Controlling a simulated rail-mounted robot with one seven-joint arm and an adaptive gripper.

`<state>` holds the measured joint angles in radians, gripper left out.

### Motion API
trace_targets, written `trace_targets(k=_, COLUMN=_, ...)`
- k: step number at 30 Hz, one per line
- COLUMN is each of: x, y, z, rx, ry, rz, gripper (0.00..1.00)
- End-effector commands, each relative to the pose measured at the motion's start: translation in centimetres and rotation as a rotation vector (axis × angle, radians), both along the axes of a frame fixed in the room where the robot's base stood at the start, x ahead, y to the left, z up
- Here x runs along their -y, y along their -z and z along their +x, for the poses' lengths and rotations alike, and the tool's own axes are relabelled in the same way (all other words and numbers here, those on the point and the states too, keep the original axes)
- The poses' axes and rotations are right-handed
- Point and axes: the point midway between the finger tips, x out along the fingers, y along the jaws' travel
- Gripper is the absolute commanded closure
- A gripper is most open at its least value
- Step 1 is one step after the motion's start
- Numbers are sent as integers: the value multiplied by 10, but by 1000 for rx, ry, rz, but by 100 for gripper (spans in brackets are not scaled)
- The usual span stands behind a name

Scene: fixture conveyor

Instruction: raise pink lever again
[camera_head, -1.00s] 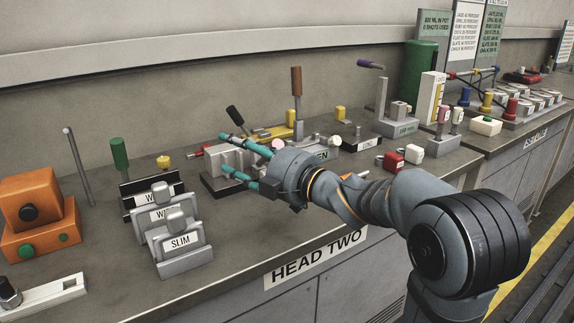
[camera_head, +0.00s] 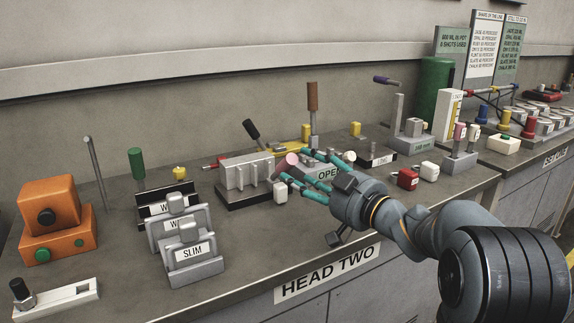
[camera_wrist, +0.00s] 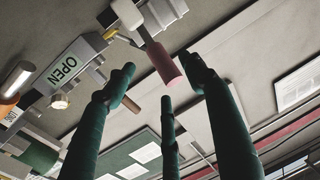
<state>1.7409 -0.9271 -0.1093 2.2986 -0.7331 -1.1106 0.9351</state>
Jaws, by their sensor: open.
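The pink lever's knob (camera_head: 292,160) is a short pink cylinder beside the grey slotted block (camera_head: 243,172). It also shows as a pink cylinder (camera_wrist: 163,62) on a thin grey stem in the wrist view. My gripper (camera_head: 298,168) is open, with its teal fingers spread around or just beside the knob. In the wrist view the dark green fingers of my gripper (camera_wrist: 158,82) stand apart on both sides of the pink end. I cannot tell whether any finger touches it. The lever's lower part is largely hidden in the head view.
A white knob (camera_head: 281,192) is close below the fingers. The OPEN plate (camera_head: 328,174) is partly behind my gripper. A brown-handled lever (camera_head: 312,98) and a black-handled lever (camera_head: 252,130) stand behind. Red (camera_head: 408,178) and white blocks lie to the right.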

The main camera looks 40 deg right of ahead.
Motion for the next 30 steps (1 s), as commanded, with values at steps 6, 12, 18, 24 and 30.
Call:
trace_targets(k=6, x=1, y=1, z=39, rx=0, ry=-3, rz=0, gripper=46)
trace_targets(k=12, x=2, y=0, z=57, rx=0, ry=0, rz=-2, gripper=46)
trace_targets(k=18, x=2, y=0, z=60, rx=0, ry=0, rz=-1, gripper=46)
trace_targets(k=24, x=2, y=0, z=60, rx=0, ry=0, rz=-2, gripper=51)
trace_targets(k=30, x=2, y=0, z=60, rx=0, ry=0, rz=-2, gripper=63)
